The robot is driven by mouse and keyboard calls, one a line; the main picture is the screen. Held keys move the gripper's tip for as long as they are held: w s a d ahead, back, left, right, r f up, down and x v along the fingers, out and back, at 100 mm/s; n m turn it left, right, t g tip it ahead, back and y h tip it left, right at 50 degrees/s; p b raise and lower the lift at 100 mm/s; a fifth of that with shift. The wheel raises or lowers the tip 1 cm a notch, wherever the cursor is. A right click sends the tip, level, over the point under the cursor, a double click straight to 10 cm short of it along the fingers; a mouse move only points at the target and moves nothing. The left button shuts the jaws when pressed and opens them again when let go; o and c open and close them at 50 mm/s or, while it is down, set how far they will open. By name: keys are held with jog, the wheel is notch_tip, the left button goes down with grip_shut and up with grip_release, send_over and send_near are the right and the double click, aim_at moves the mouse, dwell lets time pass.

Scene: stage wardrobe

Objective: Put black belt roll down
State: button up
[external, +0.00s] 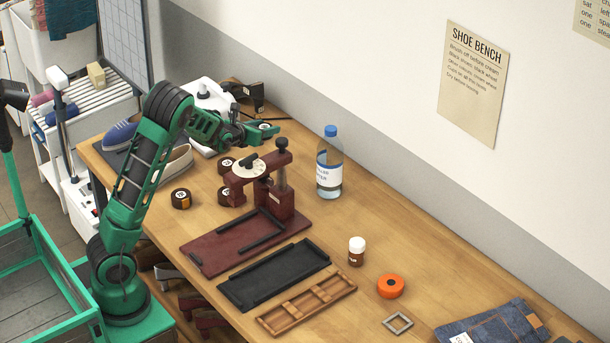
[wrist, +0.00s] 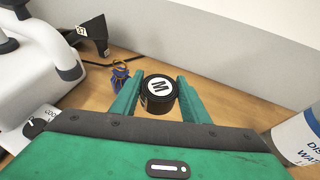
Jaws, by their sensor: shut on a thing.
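My gripper (external: 262,129) is shut on a black belt roll (wrist: 158,102). The roll has a round white top label marked M and sits between the two green fingers (wrist: 160,88) in the wrist view. In the external view the roll (external: 266,126) is small and partly hidden by the fingers, near the back of the wooden bench (external: 370,232). I cannot tell whether it touches the bench top. Several similar dark rolls with round labels, one of them (external: 181,199), stand by the dark red press.
The dark red press (external: 277,190) stands in front of my gripper, with a water bottle (external: 329,165) to its right. A white machine (wrist: 40,55) is at left in the wrist view. A wall bounds the bench behind.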

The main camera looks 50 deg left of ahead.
jog(key=shift+w+d+f, duration=0.1)
jog(key=shift+w+d, duration=0.2)
jog(key=shift+d, duration=0.1)
jog(key=shift+w+d+f, duration=0.65)
jog(key=shift+d+f, duration=0.05)
jog(key=shift+d, duration=0.2)
jog(key=shift+w+d+f, duration=0.7)
jog(key=shift+d, duration=0.25)
jog(key=shift+w+d+f, duration=0.65)
jog(key=shift+d+f, duration=0.05)
jog(key=shift+d, duration=0.2)
jog(key=shift+f, duration=1.9)
jog(key=o, duration=1.1)
jog(key=shift+f, duration=0.1)
